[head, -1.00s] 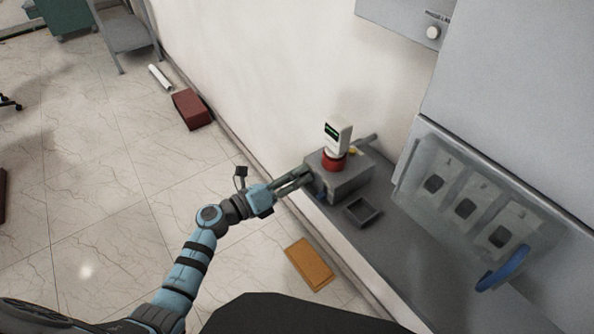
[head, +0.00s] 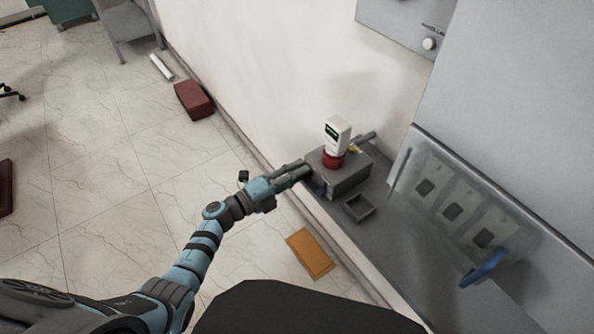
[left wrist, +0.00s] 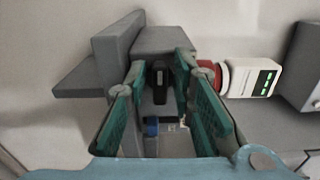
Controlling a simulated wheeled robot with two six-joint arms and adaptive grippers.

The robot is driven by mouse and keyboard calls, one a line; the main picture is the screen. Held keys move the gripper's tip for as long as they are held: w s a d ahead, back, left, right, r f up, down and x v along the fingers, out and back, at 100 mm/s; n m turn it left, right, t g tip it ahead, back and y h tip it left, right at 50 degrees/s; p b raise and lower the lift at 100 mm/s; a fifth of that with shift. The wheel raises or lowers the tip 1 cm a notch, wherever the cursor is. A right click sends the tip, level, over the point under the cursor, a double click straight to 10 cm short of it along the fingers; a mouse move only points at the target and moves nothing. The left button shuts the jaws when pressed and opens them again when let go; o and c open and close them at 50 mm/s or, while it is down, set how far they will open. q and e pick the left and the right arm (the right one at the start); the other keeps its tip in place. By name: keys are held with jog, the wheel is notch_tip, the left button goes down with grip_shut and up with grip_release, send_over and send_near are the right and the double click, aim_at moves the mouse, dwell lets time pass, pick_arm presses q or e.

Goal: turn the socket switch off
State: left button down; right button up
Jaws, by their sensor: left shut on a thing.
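A grey socket box (head: 348,177) stands on the grey ledge along the wall. A black switch handle (left wrist: 160,78) is on the box's face in the left wrist view, where a small blue part (left wrist: 151,127) also shows. My left gripper (head: 306,168) is at the left side of the box. In the left wrist view its teal-padded fingers (left wrist: 160,72) stand on both sides of the black handle and are shut on it. The exact contact is hard to see. In the head view the gripper hides the handle. My right gripper is not in view.
A clear cover with a blue handle (head: 484,268) is at the right. An orange board (head: 310,254) lies on the floor. The left floor is mostly free.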

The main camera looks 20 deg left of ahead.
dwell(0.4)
pick_arm(q)
jog(key=c, duration=1.6)
grip_release()
jog(key=shift+c, duration=0.2)
jog(key=v, duration=1.2)
jog(key=shift+n, duration=0.3)
